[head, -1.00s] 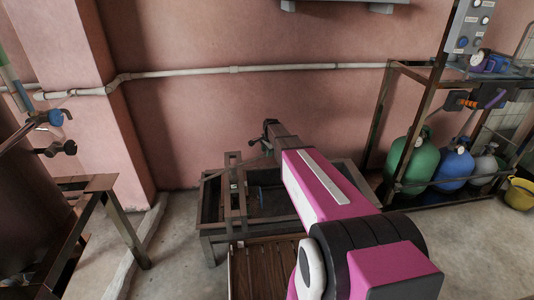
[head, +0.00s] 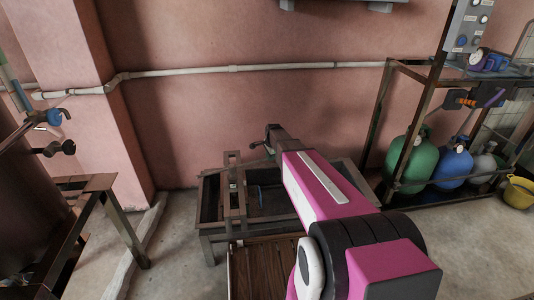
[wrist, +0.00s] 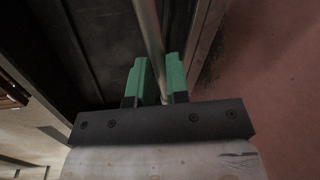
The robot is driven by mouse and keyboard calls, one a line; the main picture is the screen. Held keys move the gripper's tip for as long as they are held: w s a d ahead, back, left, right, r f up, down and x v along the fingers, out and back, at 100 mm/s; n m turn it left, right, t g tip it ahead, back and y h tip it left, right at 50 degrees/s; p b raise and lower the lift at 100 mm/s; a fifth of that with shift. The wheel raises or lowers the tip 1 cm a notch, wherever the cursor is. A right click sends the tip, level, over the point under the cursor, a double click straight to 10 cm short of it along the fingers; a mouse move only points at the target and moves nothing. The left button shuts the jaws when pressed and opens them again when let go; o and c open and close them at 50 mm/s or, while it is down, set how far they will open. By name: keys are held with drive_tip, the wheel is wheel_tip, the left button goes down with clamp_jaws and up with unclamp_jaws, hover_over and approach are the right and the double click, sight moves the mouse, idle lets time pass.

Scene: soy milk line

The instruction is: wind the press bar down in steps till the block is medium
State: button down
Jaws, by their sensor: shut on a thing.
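In the wrist view a grey metal bar (wrist: 148,28), which looks like the press bar, runs up between the green fingers of my gripper (wrist: 161,68). My gripper is shut on it. In the head view the press's upright metal frame (head: 234,190) stands over a dark metal trough (head: 213,228) near the wall. My magenta arm reaches over the trough's right part and hides my fingers and much of the bar. A small blue part shows inside the trough. The block cannot be made out.
A brown slatted wooden surface (head: 258,265) lies in front of the trough. A rusty metal table (head: 92,183) stands at left. At right a rack holds a green cylinder (head: 411,160) and a blue cylinder (head: 453,165), with a yellow bucket (head: 516,192) beside it. Floor between is clear.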

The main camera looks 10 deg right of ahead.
drive_tip(key=s, duration=0.1)
drive_tip(key=s+m, duration=0.1)
drive_tip(key=s, duration=0.1)
drive_tip(key=s+m, duration=0.1)
drive_tip(key=shift+s+d+r, duration=0.3)
drive_tip(key=c, duration=1.1)
unclamp_jaws()
drive_tip(key=shift+w+f, duration=0.15)
wheel_tip(320, 180, up, 12)
drive_tip(key=s, duration=0.2)
drive_tip(key=shift+s+d, duration=0.2)
wheel_tip(320, 180, up, 11)
drive_tip(key=s, duration=0.2)
idle(0.5)
drive_tip(key=shift+s, duration=0.1)
